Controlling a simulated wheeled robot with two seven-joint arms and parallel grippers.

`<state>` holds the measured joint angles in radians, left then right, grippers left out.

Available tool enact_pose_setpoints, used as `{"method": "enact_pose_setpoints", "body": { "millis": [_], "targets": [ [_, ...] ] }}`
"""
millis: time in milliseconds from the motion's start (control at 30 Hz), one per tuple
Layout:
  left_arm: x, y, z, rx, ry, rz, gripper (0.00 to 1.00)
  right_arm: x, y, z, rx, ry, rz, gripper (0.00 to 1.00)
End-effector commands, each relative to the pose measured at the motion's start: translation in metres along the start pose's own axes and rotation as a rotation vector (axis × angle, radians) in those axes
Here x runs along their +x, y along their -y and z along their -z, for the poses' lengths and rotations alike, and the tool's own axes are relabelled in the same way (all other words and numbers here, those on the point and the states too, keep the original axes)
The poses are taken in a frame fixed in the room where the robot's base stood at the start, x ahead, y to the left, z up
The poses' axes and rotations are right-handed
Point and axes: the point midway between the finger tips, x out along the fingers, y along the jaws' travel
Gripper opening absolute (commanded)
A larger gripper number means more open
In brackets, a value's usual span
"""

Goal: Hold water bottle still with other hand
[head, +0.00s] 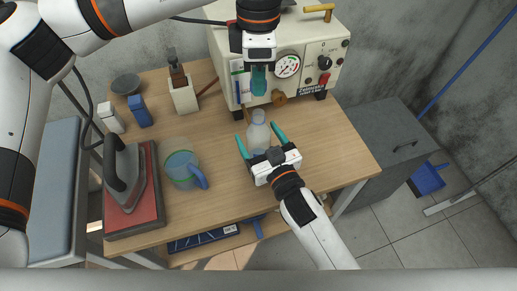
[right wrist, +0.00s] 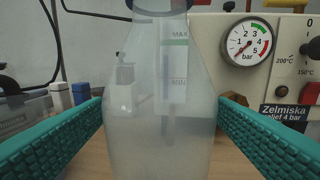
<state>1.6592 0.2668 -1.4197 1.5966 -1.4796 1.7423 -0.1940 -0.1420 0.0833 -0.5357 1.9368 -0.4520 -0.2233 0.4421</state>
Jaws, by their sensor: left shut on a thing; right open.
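The clear water bottle (head: 258,133) stands upright on the wooden table, in front of the white machine. My right gripper (head: 256,131) is open, with one teal finger on each side of the bottle. A gap shows between the bottle and each finger. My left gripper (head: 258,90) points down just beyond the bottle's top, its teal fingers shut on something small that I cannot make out.
The white machine with a pressure gauge (head: 288,66) stands behind the bottle. A blue-handled jug (head: 182,166) and an iron (head: 126,172) on a red pad stand to the left. The table right of my right gripper is clear.

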Motion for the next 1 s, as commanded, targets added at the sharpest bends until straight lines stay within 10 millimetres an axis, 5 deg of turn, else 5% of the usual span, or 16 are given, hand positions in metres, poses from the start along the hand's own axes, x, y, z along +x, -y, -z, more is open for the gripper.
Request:
{"method": "enact_pose_setpoints", "body": {
  "millis": [267,667,1000],
  "targets": [
    [0.0,0.0,0.0,0.0,0.0,0.0,0.06,0.001,0.0,0.0,0.0,0.0,0.0,0.78],
    [0.0,0.0,0.0,0.0,0.0,0.0,0.06,0.001,0.0,0.0,-0.001,0.0,0.0,0.12],
    [0.03,-0.001,0.0,0.0,0.001,-0.003,0.06,0.001,0.0,0.0,-0.001,0.0,0.0,0.11]
  ]
}}
